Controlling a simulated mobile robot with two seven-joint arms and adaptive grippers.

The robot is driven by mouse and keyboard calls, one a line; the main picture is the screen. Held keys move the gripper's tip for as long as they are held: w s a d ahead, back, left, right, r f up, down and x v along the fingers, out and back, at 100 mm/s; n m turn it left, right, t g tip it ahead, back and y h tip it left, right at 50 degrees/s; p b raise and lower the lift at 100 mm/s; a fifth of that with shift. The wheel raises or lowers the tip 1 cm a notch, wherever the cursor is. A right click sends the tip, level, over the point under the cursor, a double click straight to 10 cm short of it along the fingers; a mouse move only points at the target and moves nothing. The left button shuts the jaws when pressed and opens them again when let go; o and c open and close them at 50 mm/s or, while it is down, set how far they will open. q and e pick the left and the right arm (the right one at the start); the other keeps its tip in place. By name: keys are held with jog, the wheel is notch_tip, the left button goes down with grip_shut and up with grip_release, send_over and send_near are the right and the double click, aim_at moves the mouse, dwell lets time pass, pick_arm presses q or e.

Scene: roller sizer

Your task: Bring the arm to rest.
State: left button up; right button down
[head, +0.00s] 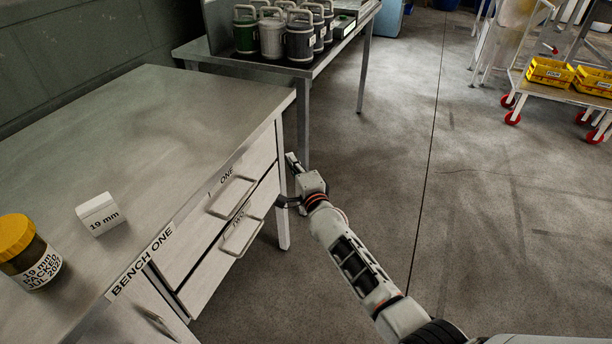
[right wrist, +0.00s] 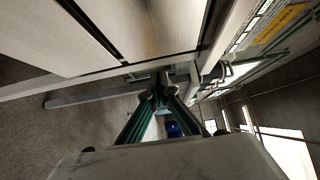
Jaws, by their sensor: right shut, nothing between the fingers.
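My right arm (head: 355,265) reaches in from the bottom right in the head view. Its gripper (head: 282,202) is beside the right end of the bench drawers, near the lower drawer's edge. Whether it touches the bench front is hard to tell. In the right wrist view the fingers (right wrist: 162,90) come together at their tips, shut and empty, with pale drawer fronts close above. My left gripper is not in view.
Bench one (head: 185,110) fills the left, its upper drawer (head: 225,195) and lower drawer (head: 240,235) looking closed. A yellow-lidded jar (head: 25,255) and a white label block (head: 100,214) stand on it. Canisters (head: 300,38) stand on a back table. Open floor (head: 490,220) lies to the right.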

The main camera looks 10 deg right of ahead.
pick_arm(q)
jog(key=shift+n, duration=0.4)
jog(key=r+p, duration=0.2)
jog(key=p, duration=0.3)
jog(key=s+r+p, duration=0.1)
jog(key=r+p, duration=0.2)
jog(key=p, duration=0.2)
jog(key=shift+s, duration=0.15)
pick_arm(e)
jog(key=s+d+f+n+g, duration=0.2)
jog(key=s+n, duration=0.4)
jog(key=s, duration=1)
jog(key=s+d+f+n+g, duration=0.2)
jog(key=s+d+f+n, duration=0.2)
jog(key=s, duration=1.3)
jog(key=s+d+f+n+g, duration=0.3)
jog(key=s+n, duration=0.7)
jog(key=s, duration=0.6)
jog(key=shift+s+d+f+h, duration=0.3)
jog(key=shift+d+h, duration=0.05)
jog(key=shift+h, duration=0.05)
